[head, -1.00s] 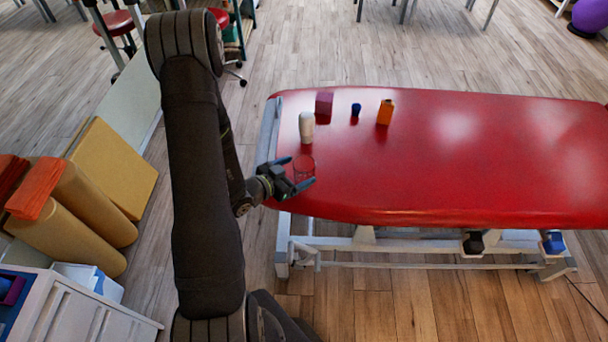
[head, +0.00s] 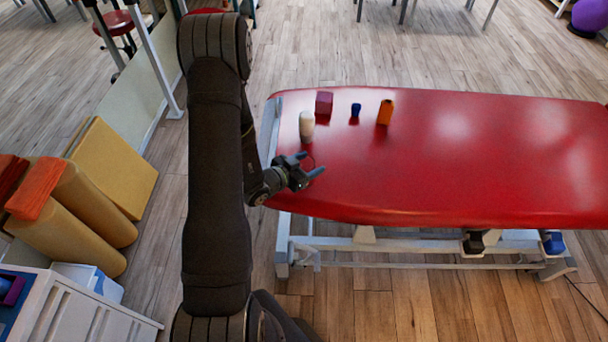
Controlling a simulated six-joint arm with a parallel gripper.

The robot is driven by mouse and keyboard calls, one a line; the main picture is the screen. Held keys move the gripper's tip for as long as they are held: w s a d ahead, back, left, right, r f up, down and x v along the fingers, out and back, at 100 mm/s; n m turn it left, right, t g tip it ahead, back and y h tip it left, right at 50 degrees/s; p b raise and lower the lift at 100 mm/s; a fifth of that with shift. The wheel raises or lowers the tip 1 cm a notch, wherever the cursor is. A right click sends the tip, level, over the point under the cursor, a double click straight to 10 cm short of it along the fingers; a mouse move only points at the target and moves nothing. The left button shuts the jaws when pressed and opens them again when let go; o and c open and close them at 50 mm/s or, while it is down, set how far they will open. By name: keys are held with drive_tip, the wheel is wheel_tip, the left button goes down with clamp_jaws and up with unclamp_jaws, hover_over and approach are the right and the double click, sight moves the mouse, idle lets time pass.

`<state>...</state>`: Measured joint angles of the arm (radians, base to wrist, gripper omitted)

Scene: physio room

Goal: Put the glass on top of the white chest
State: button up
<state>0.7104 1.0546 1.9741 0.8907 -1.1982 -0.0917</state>
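The glass (head: 309,162) is clear and very faint, near the left end of the red treatment table (head: 450,160). It shows only as a thin outline at my gripper (head: 312,164). My gripper's two fingers are apart, one on each side of the faint outline. I cannot tell whether they touch the glass. The white chest (head: 95,315) stands at the lower left, cut off by the picture's edge. Part of its top is blue, with a purple item (head: 10,290) on it.
A white bottle (head: 307,127), a purple block (head: 324,103), a small blue object (head: 355,110) and an orange box (head: 385,112) stand on the table beyond my gripper. Tan rolls (head: 85,230) and an orange piece (head: 40,190) lie behind the chest. Floor shows between chest and table.

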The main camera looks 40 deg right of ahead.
drive_tip(key=shift+c, duration=1.4)
drive_tip(key=shift+r, duration=0.2)
drive_tip(key=shift+r, duration=0.55)
drive_tip(key=s+r, duration=0.9)
drive_tip(key=s, duration=0.2)
drive_tip(key=shift+s+d+r, duration=0.25)
drive_tip(key=shift+s+d, duration=0.05)
drive_tip(key=shift+d, duration=0.05)
